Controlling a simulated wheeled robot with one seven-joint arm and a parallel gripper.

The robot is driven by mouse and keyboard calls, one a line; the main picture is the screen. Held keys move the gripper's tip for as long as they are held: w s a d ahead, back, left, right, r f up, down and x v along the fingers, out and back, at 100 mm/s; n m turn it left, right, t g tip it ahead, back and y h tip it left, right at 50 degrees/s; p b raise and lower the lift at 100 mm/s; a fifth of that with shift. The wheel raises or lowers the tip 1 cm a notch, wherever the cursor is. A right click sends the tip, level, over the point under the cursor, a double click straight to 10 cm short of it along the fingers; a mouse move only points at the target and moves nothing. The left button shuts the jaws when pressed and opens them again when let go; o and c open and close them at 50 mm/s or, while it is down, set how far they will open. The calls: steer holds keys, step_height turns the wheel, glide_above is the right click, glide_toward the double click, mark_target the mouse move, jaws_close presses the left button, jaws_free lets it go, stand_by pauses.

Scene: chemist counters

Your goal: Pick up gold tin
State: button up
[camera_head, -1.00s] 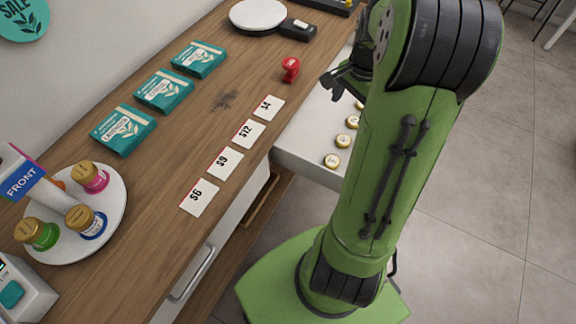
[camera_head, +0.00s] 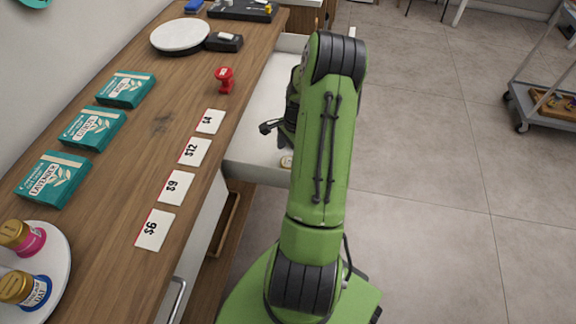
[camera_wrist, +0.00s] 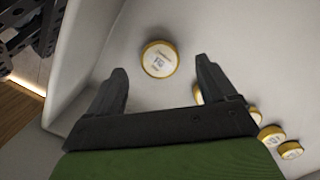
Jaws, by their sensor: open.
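A round gold-rimmed tin with a pale printed lid (camera_wrist: 159,59) lies on the white drawer floor, between and just beyond my fingertips in the wrist view. My gripper (camera_wrist: 161,68) is open above the drawer, with nothing in its jaws. Several similar tins (camera_wrist: 271,135) lie in a line to the right, one partly hidden by the right finger. In the head view, my gripper (camera_head: 268,127) is over the open drawer (camera_head: 255,158), mostly hidden by my arm.
The drawer wall (camera_wrist: 85,65) stands close to the left finger. The wooden counter (camera_head: 150,170) holds teal boxes (camera_head: 92,128), price cards (camera_head: 175,187), a red stamp (camera_head: 225,79) and a white round plate (camera_head: 180,37). The floor to the right is open, with a cart (camera_head: 545,100) further off.

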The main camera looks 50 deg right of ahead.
mark_target(288, 162)
steer(key=f, duration=0.1)
steer(key=f+b, duration=0.1)
steer(key=f, duration=0.1)
steer(key=shift+a+f, duration=0.2)
steer(key=shift+f, duration=0.05)
steer(key=shift+r, duration=0.1)
steer(key=c, duration=1.1)
